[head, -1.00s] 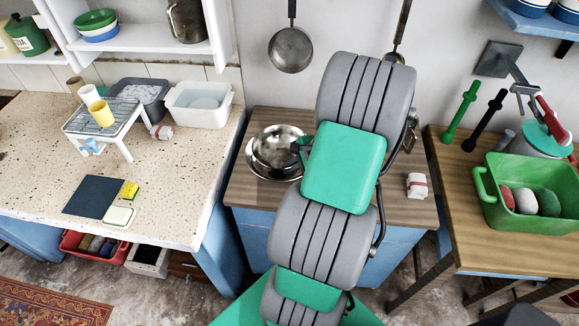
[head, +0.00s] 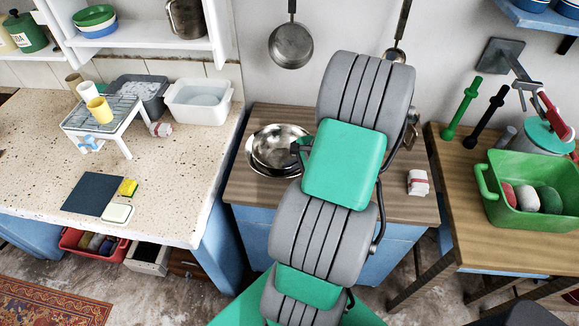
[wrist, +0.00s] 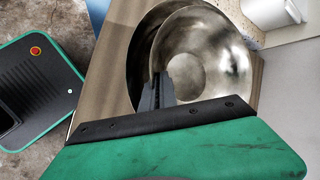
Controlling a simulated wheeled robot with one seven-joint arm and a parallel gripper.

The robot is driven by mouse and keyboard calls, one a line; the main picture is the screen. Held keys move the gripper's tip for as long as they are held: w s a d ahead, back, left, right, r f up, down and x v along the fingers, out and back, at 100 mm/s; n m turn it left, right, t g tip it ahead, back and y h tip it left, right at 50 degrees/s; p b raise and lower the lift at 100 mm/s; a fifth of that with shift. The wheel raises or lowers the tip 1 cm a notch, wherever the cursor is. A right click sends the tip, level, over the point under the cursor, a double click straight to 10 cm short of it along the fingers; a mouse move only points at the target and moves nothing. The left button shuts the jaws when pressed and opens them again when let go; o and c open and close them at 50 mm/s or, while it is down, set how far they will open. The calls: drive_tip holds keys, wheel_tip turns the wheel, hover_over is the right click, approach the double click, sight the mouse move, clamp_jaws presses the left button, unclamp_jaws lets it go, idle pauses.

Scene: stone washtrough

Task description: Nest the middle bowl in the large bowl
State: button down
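Two shiny metal bowls are on the wooden counter top. The large bowl (head: 249,161) is below and to the left, its rim showing as a crescent; it also shows in the wrist view (wrist: 137,70). The middle bowl (head: 278,143) lies over the large bowl's opening, off centre and slightly tilted; its inside fills the wrist view (wrist: 205,65). I cannot tell whether it rests on the large bowl. My gripper (head: 300,148) is at the middle bowl's near right rim. In the wrist view its fingers (wrist: 158,90) appear closed on that rim.
My arm hides part of the wooden counter (head: 400,206). A red and white bundle (head: 418,182) lies at the right. Pans (head: 291,45) hang on the wall behind. The speckled counter (head: 165,190) is left, and a green tub (head: 510,218) stands right.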

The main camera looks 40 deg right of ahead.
drive_tip(key=shift+f+b, duration=0.35)
drive_tip(key=shift+f, duration=0.25)
drive_tip(key=shift+f, duration=0.15)
idle(0.7)
drive_tip(key=c, duration=1.6)
unclamp_jaws()
drive_tip(key=shift+f, duration=0.1)
drive_tip(key=shift+a, duration=0.1)
drive_tip(key=shift+s, duration=0.1)
drive_tip(key=shift+c, duration=0.8)
drive_tip(key=o, duration=0.5)
drive_tip(key=shift+f, duration=0.1)
drive_tip(key=shift+c, duration=0.2)
